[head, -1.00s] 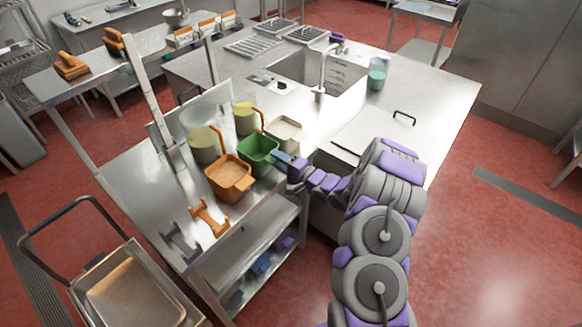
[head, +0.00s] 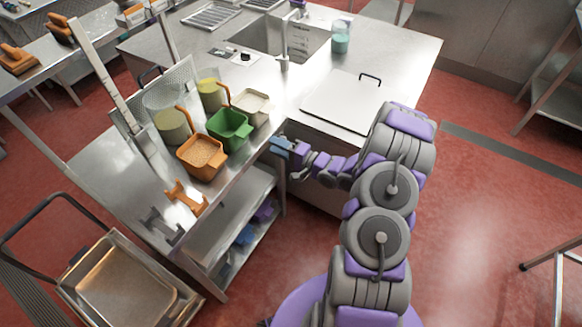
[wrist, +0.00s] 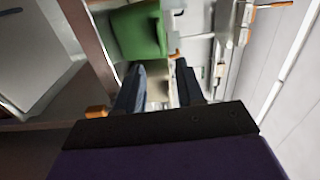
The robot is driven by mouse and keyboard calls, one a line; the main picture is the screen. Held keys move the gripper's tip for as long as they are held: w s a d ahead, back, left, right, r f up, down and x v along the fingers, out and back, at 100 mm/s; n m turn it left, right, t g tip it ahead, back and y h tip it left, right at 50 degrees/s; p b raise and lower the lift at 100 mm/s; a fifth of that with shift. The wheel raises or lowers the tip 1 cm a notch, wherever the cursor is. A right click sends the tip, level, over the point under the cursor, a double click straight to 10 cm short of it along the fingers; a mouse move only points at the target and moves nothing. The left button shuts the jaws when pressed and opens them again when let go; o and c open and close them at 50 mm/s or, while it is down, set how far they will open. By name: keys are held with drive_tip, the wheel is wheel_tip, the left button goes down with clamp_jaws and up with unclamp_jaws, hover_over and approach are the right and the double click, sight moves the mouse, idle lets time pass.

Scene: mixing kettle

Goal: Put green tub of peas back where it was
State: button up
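The green tub (head: 230,127) stands on the steel table between the orange tub (head: 202,158) and a cream tub (head: 251,105). What it holds is not clear to me. In the wrist view the green tub (wrist: 138,32) is ahead of the fingers at upper left, apart from them. My gripper (head: 277,146) is just off the table's edge, to the right of and a little below the green tub. In the wrist view my gripper (wrist: 158,75) has its two dark fingers spread with nothing between them.
Clear containers with yellowish contents (head: 172,124) stand behind the tubs. An orange bracket (head: 184,197) and a grey one lie at the table's front left. A white lidded unit (head: 341,103) stands right of the tubs. A metal cart (head: 130,280) is at lower left.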

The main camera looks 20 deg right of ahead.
wheel_tip(320, 180, up, 4)
drive_tip(key=w+d+n+g+h, duration=0.2)
drive_tip(key=w+n+g+h, duration=0.15)
drive_tip(key=h, duration=0.35)
drive_tip(key=s+d+r+n+g+h, duration=0.2)
drive_tip(key=s+r+n+g+h, duration=0.15)
drive_tip(key=s+r, duration=0.5)
drive_tip(key=s+a+r+n+g, duration=0.1)
drive_tip(key=s+a+r+g, duration=0.1)
drive_tip(key=s, duration=1)
drive_tip(key=s+a+r+n+g, duration=0.1)
drive_tip(key=s+a+r+g, duration=0.2)
drive_tip(key=s, duration=0.9)
drive_tip(key=s+a+r+n+g, duration=0.1)
drive_tip(key=s+a+r+g, duration=0.2)
drive_tip(key=s+a, duration=0.4)
drive_tip(key=s+g, duration=0.1)
drive_tip(key=s, duration=0.5)
drive_tip(key=shift+n, duration=0.3)
drive_tip(key=shift+a, duration=0.1)
